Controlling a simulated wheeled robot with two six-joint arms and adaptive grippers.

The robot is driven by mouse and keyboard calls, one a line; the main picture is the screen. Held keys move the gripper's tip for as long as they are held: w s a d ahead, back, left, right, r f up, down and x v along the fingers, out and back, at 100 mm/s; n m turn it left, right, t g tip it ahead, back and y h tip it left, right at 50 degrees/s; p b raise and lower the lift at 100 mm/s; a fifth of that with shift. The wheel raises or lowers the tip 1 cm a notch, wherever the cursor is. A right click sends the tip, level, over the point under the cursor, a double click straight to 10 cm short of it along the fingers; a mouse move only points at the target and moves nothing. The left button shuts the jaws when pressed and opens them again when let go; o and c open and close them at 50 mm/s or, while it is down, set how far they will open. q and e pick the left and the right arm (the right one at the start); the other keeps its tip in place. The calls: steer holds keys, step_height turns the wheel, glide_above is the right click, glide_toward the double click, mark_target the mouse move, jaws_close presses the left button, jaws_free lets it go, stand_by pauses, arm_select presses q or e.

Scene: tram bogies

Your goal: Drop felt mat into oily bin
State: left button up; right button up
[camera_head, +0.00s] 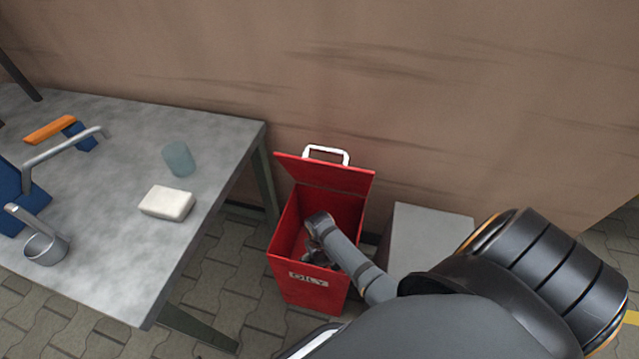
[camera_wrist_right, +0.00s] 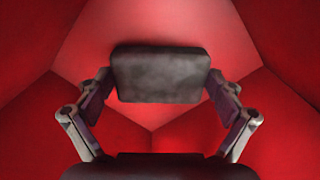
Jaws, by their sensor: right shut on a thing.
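The red bin (camera_head: 309,282) stands on the floor with its lid raised and the letters "OILY" on its front. My right arm reaches over its rim, and my right gripper (camera_head: 318,240) is down inside the bin opening. In the right wrist view the gripper (camera_wrist_right: 160,82) is shut on a dark grey block-like felt mat (camera_wrist_right: 162,66), held between its two fingers. Red bin walls (camera_wrist_right: 45,115) surround it. In the head view the mat is hidden by the arm and bin. My left gripper is not in view.
A grey table (camera_head: 110,255) stands at left with a white block (camera_head: 167,203), a bluish cup (camera_head: 178,160), a metal cup (camera_head: 45,247) and an orange-handled tool (camera_head: 50,129). A grey box (camera_head: 425,235) stands right of the bin. A brown wall (camera_head: 430,90) is behind.

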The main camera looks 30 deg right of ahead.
mark_target(319, 259)
steer(key=shift+f, duration=0.6)
steer(key=o, duration=0.8)
arm_select(q)
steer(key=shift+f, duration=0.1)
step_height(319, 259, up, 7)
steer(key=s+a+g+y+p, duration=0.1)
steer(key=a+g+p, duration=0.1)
steer(key=p, duration=0.4)
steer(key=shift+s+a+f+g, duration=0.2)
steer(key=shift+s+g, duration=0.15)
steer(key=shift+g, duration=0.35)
arm_select(e)
step_height(319, 259, up, 13)
steer(key=shift+r, duration=0.15)
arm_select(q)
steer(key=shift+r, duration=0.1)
arm_select(e)
steer(key=shift+r, duration=0.1)
